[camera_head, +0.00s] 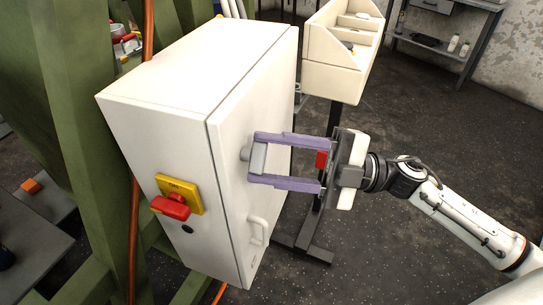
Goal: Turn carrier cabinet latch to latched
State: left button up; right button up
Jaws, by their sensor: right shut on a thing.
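The cream carrier cabinet (165,78) stands in the middle left, its door (230,108) closed or nearly so. The small grey latch (258,157) sits on the door face, partly hidden by my fingers. My right gripper (254,158) reaches in from the right with its two purple fingers on either side of the latch, shut on it. A white handle (257,231) is lower on the door. My left gripper is not in view.
A red rotary switch (171,207) on a yellow plate is on the cabinet's side. A green frame (70,100) stands behind it at left. A cream bin rack (335,70) on a dark stand is behind my right gripper. The dark floor at right is open.

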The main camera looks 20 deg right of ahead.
jog(key=n+h, duration=0.1)
jog(key=n, duration=0.2)
jog(key=n+g, duration=0.1)
jog(key=n, duration=0.2)
jog(key=shift+r+h+p, duration=0.2)
jog(key=shift+h+p, duration=0.1)
jog(key=shift+h, duration=0.1)
jog(key=shift+n, duration=0.3)
jog(key=o, duration=1)
jog(key=shift+o, duration=0.2)
jog(key=b+v, duration=0.1)
jog(key=v, duration=0.9)
jog(key=shift+d, duration=0.25)
jog(key=shift+w+r, duration=0.15)
